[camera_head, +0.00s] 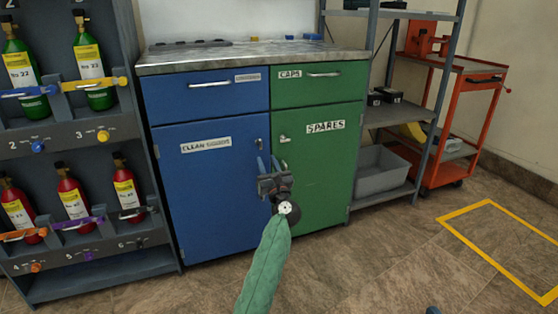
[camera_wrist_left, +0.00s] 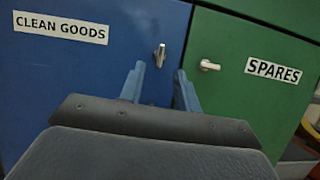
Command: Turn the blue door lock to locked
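The blue door (camera_head: 208,190), labelled CLEAN GOODS, is closed. Its lock is a small metal knob (camera_wrist_left: 160,55) near the door's right edge, its handle close to upright and slightly tilted in the left wrist view. In the head view the lock (camera_head: 258,142) is small, just above my gripper. My left gripper (camera_head: 268,160) is open and empty in front of the blue door. In the left wrist view its two blue fingers (camera_wrist_left: 159,69) point at the door, with the lock showing just beyond and between the tips. I see no contact.
The green door (camera_head: 318,180), labelled SPARES, adjoins on the right; its lock (camera_wrist_left: 209,65) lies near horizontal. Two drawers are shut above. A bottle rack (camera_head: 70,135) stands left. A grey shelf with a bin (camera_head: 380,175) and an orange cart stand right.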

